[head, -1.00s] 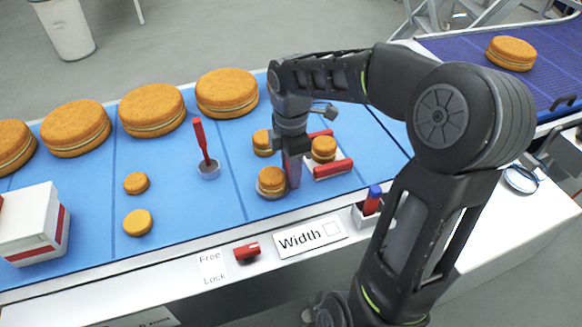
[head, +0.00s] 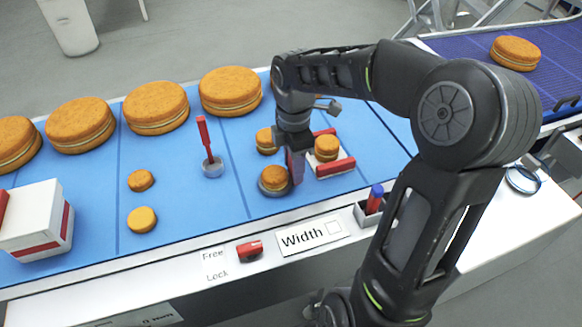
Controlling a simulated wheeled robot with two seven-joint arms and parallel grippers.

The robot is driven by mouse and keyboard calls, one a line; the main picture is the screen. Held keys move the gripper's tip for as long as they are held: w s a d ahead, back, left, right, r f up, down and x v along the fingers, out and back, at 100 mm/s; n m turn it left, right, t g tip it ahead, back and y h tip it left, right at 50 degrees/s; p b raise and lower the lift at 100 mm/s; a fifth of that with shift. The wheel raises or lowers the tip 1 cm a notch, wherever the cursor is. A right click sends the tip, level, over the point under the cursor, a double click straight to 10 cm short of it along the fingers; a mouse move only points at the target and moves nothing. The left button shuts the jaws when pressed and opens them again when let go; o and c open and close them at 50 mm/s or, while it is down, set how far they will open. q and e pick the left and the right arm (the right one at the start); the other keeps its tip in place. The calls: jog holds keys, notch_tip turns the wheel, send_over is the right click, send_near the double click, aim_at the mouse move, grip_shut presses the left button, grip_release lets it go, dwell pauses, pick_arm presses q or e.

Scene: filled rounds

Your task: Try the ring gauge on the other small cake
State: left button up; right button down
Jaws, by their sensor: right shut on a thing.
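My right gripper (head: 296,168) points down over the blue belt, beside a small round cake (head: 274,177). The ring gauge (head: 274,191) shows as a grey rim low around this cake. The gripper is shut at the ring's right side, its fingertips partly hidden. I cannot tell whether the ring lies fully down on the belt. A third small cake (head: 327,147) sits on a white fixture with red bars (head: 336,167). My left gripper is not in view.
A red-handled tool stands in a clear round cup (head: 211,170). Two small discs (head: 141,180) lie to the left, and large cakes (head: 230,90) line the back. A white box (head: 35,228), a Width card (head: 308,237) and a red switch (head: 250,251) are near the front.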

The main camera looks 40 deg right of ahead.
jog(key=shift+r+p, duration=3.6)
jog(key=shift+r, duration=0.85)
jog(key=shift+f, duration=0.1)
